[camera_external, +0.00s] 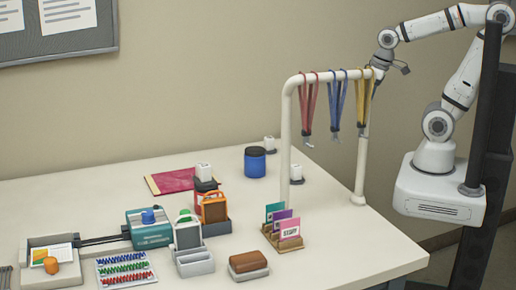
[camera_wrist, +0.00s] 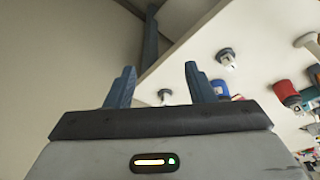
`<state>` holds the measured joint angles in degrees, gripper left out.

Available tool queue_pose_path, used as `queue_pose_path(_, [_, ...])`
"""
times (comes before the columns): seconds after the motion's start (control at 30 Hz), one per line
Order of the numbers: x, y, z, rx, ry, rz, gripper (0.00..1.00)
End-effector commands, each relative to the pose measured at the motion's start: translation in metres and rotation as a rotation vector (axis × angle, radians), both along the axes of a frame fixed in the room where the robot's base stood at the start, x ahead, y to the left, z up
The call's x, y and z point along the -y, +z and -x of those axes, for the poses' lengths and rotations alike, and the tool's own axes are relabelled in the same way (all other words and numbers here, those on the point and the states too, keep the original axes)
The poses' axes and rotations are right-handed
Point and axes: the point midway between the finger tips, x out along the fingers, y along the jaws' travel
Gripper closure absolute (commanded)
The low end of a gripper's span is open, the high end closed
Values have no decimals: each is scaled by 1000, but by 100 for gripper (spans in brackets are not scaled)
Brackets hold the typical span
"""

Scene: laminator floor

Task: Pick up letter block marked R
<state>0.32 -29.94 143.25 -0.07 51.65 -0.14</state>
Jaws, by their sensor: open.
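Three small white blocks show in the external view: one (camera_external: 269,142) behind the blue pot, one (camera_external: 295,172) to the right of the pot by the rack post, one (camera_external: 203,169) at the dark-and-red container. No letter is readable, so I cannot tell which is R. The wrist view shows two pale pieces on dark round bases, one (camera_wrist: 226,56) right of the fingers and one (camera_wrist: 165,95) beyond and between them. My gripper (camera_wrist: 160,67) is open with nothing between its fingers. In the external view it is high by the rack's right end, above and apart from the blocks.
A white rack (camera_external: 360,150) with red, blue and yellow lanyards stands between my arm and the blocks. A blue pot (camera_external: 255,163), a card holder (camera_external: 285,243), a brown-topped block (camera_external: 248,262) and a teal machine (camera_external: 150,230) stand on the white table (camera_external: 340,235). The front right is clear.

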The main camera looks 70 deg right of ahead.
Motion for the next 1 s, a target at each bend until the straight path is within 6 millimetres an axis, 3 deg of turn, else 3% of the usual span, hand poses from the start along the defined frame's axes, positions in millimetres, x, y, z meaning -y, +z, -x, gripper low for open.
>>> queue_pose_path(0.77, [0, 0, 0, -2, -1, -2, 47])
queue_pose_path(1.0, [-17, -24, -14, -139, -147, -169, 47])
